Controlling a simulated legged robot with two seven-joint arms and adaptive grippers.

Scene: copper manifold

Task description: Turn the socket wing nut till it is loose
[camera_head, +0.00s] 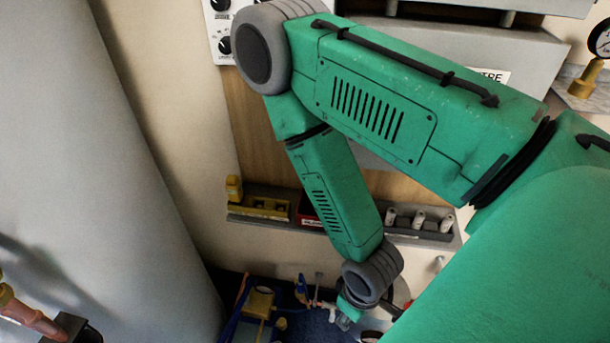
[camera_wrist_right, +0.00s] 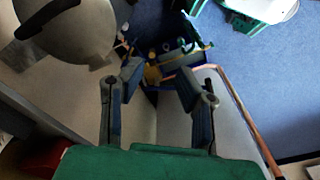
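I cannot make out the socket wing nut in either view. At the lower left of the head view, part of a copper pipe (camera_head: 35,318) with a brass-coloured fitting shows, cut off by the frame's edge. My right gripper (camera_wrist_right: 158,78) is open in the right wrist view, with its two dark fingers well apart and nothing seen between them. It points toward a blue bin (camera_wrist_right: 186,58) of mixed parts lying beyond the fingertips. In the head view my green right arm hangs down and its gripper end is mostly hidden at the bottom. My left gripper is not in view.
In the head view a wall rack (camera_head: 292,221) holds yellow and white parts, partly behind my forearm. A yellow item (camera_head: 259,303) lies below it among other small parts. A large grey rounded surface (camera_head: 110,170) fills the left.

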